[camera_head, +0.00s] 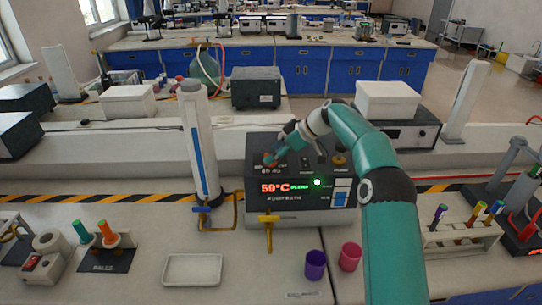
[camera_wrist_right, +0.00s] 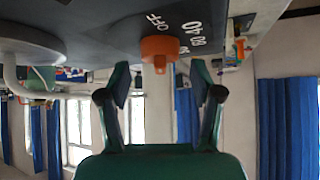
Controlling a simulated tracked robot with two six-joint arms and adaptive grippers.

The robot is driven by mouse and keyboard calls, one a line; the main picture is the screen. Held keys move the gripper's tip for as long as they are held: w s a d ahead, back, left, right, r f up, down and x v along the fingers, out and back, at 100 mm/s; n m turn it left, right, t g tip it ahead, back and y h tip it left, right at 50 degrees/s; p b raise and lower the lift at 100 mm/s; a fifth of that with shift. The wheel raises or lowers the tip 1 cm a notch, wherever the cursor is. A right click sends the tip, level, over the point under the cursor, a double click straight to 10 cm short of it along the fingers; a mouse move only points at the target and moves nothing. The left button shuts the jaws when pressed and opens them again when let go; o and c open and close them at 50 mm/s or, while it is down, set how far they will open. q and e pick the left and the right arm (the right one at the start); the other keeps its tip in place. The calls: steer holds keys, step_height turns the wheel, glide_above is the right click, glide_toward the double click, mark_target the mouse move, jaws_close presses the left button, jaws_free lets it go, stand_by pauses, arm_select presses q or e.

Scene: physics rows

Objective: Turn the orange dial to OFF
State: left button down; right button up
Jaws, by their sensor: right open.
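The orange dial (camera_wrist_right: 160,48) sticks out of a dark panel in the right wrist view, with OFF and number marks printed beside it. I cannot tell which mark it points to. My right gripper (camera_wrist_right: 160,82) is open and empty, its two green fingers on either side of the dial with gaps between. In the head view the dial (camera_head: 269,161) is mostly hidden by my right gripper (camera_head: 276,151) at the top left of the grey device (camera_head: 300,210). My left gripper is not in view.
A white column (camera_head: 199,145) stands close left of the device. A yellow tap (camera_head: 268,220) juts from its front. A purple cup (camera_head: 315,265) and a pink cup (camera_head: 350,257) stand in front at right. An empty white tray (camera_head: 192,270) lies at front left.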

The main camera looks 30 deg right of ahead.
steer(key=v, duration=1)
steer(key=shift+f, duration=0.1)
